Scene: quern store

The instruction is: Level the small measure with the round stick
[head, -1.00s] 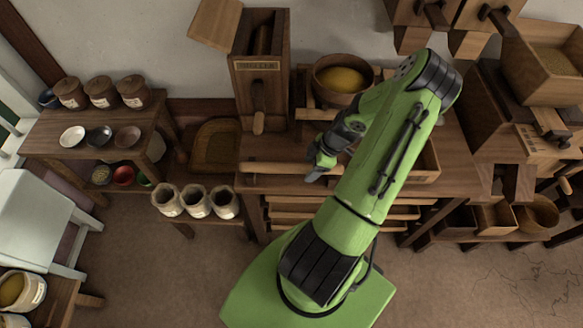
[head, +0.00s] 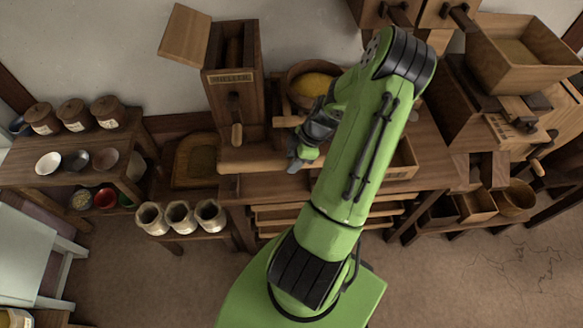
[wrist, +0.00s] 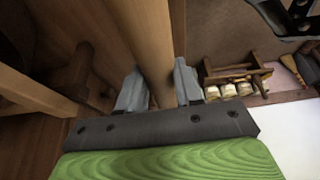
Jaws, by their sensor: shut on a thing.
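My gripper (head: 300,160) is shut on the round stick (head: 250,164), a long light-brown wooden rod. In the head view the stick lies crosswise over the bench in front of the upright wooden box, its left end free. In the wrist view the stick (wrist: 152,45) runs up between the two grey fingers of my gripper (wrist: 160,88). I cannot pick out the small measure in either view; my arm hides part of the bench.
A bowl of yellow grain (head: 314,82) stands behind my gripper. The upright wooden box (head: 232,90) is to its left. Several pale jars (head: 180,217) stand on a low shelf at the left. A hopper mill (head: 515,75) stands at the right. The floor in front is open.

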